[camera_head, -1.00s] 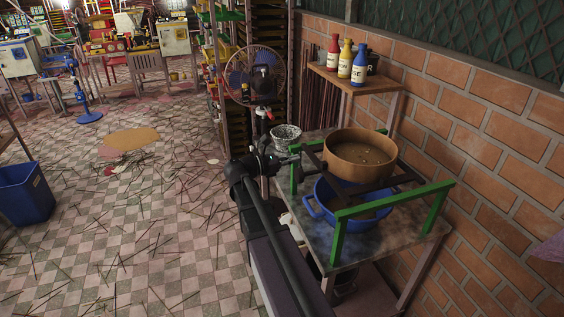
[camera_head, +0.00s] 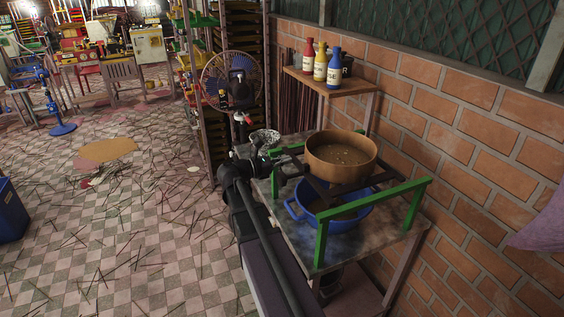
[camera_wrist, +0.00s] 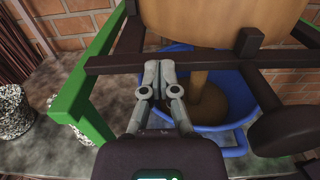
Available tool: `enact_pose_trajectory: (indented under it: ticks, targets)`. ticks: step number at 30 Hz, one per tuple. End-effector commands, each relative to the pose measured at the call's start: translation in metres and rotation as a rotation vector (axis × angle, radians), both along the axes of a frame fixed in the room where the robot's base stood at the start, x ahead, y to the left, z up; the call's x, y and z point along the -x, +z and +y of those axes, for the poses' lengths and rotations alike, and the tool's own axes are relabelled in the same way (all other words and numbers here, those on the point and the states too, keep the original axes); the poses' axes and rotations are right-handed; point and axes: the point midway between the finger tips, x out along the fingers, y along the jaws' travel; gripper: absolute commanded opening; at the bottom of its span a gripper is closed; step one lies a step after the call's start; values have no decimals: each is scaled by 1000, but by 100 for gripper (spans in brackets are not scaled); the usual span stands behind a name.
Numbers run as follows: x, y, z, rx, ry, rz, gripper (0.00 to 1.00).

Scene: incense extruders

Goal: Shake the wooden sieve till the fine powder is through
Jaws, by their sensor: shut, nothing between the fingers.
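The wooden sieve (camera_head: 341,165) is a round light-brown tub with brown powder and pale bits inside. A brown column of powder (camera_wrist: 207,85) shows between the sieve and the blue basin (camera_head: 296,209), which holds brown powder (camera_wrist: 212,105). My gripper (camera_wrist: 160,72) is shut and empty, its fingertips at the dark front bar; I cannot tell whether they touch it. In the head view the gripper is small, at the sieve's left.
The stand is on a grey table (camera_head: 345,243) against a brick wall (camera_head: 470,190). A speckled bowl (camera_head: 265,136) stands behind my gripper. A shelf (camera_head: 335,83) with several bottles and a fan (camera_head: 232,78) are beyond. The floor at left has scattered sticks.

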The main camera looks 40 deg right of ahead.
Motion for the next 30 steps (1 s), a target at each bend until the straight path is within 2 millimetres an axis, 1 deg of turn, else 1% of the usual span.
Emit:
enact_pose_trajectory:
  ticks: [3, 6, 10, 23, 26, 30]
  targets:
    - [4, 0, -16, 0, -2, 0, 0]
    - [7, 0, -28, 0, -2, 0, 0]
    - [9, 0, -37, 0, 0, 0, 0]
    - [9, 1, -39, 2, 1, 0, 0]
    - [9, 1, -38, 2, 1, 0, 0]
    - [8, 1, -31, 2, 1, 0, 0]
